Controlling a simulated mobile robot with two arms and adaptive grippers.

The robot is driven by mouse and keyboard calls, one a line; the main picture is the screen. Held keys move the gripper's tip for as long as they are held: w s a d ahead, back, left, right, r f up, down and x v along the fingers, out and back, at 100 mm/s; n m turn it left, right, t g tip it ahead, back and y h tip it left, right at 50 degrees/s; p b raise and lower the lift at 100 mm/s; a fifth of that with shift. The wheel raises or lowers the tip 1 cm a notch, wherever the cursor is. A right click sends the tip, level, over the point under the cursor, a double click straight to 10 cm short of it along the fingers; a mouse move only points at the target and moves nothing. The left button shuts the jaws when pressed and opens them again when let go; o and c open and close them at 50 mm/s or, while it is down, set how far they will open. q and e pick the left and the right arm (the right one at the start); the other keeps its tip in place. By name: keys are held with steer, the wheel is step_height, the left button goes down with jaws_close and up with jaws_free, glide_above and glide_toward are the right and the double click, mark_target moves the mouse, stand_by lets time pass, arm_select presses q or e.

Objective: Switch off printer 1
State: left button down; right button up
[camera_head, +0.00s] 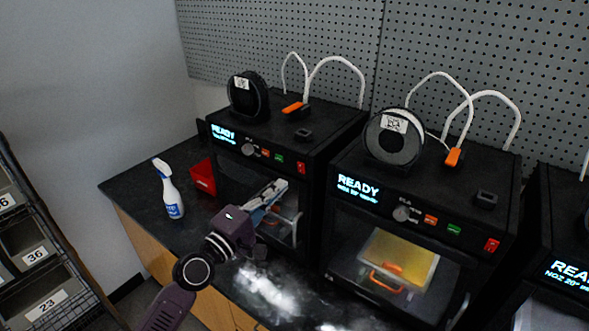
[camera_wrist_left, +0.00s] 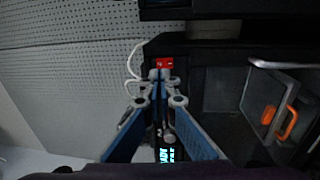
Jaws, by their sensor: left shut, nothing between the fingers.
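The leftmost black printer (camera_head: 270,133) stands on the dark counter, its display (camera_head: 223,134) lit with READY. Its front panel has a knob, an orange button, a green button and a red switch (camera_head: 301,167) at the right end. The red switch also shows in the left wrist view (camera_wrist_left: 163,63), just beyond my fingertips. My left gripper (camera_head: 281,185) is shut and empty, in front of this printer, slightly below and left of the red switch. Its fingertips also show in the left wrist view (camera_wrist_left: 162,76). I cannot tell whether they touch the switch. My right gripper is out of view.
A second printer (camera_head: 440,175), also showing READY, stands to the right, with part of a third (camera_head: 565,230) at the edge. A bin rack (camera_head: 35,240) is at far left.

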mark_target(301, 166)
arm_select(q)
steer(key=x, duration=0.6)
steer(key=shift+w+d, duration=0.25)
steer(key=shift+w, duration=0.1)
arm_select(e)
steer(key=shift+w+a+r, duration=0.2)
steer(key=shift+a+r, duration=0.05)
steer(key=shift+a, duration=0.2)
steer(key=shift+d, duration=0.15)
